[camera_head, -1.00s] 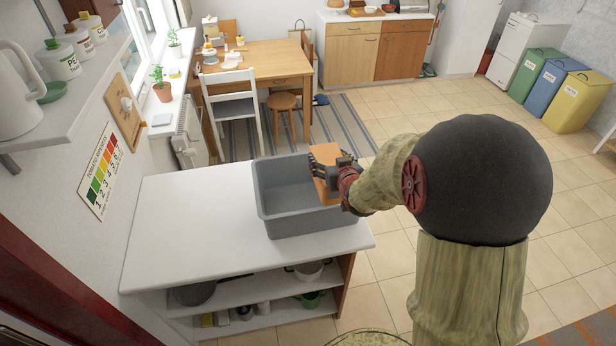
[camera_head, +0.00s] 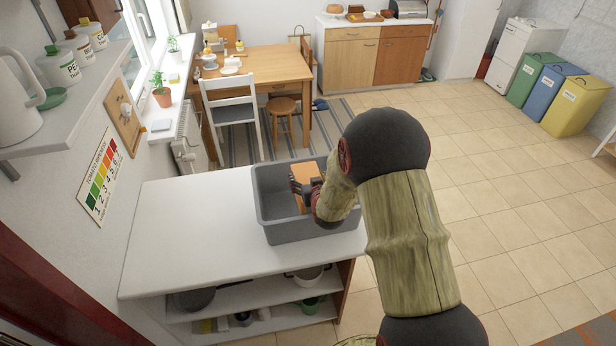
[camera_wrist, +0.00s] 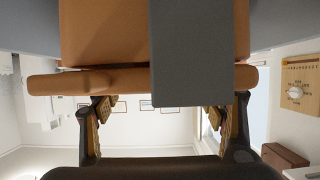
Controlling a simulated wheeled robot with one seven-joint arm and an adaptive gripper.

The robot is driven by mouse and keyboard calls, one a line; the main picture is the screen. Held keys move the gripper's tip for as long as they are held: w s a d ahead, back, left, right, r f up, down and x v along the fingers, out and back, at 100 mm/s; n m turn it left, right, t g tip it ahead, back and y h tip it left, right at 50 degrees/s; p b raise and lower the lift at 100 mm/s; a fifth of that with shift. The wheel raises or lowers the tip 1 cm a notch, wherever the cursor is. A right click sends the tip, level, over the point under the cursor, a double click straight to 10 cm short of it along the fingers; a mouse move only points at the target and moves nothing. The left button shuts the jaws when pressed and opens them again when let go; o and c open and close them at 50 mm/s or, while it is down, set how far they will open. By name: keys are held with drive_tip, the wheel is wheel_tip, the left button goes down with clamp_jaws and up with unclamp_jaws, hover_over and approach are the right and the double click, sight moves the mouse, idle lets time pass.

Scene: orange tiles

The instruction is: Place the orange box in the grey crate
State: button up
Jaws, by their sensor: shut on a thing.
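The orange box (camera_head: 308,171) is held in my gripper (camera_head: 305,188), which is shut on it. In the head view, box and gripper lie within the outline of the grey crate (camera_head: 290,232), towards its right half. The crate is an open bin on the white counter. My arm covers part of its right side. I cannot tell whether the box touches the crate's floor. In the wrist view, the box (camera_wrist: 105,35) fills the upper middle, with the gripper fingers (camera_wrist: 158,112) below it and grey surfaces on both sides.
The white counter (camera_head: 190,235) is bare left of the crate. Pans and pots sit on the shelves below. A wooden table (camera_head: 265,65) with a white chair (camera_head: 232,100) stands behind. Coloured bins stand at the far right, with open tiled floor between.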

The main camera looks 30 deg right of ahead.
drive_tip(key=shift+r, duration=0.1)
drive_tip(key=shift+f+b, duration=0.3)
drive_tip(key=shift+b, duration=0.15)
drive_tip(key=shift+f+b, duration=0.3)
drive_tip(key=shift+b, duration=0.1)
drive_tip(key=o, duration=1.6)
drive_tip(key=shift+o, duration=0.5)
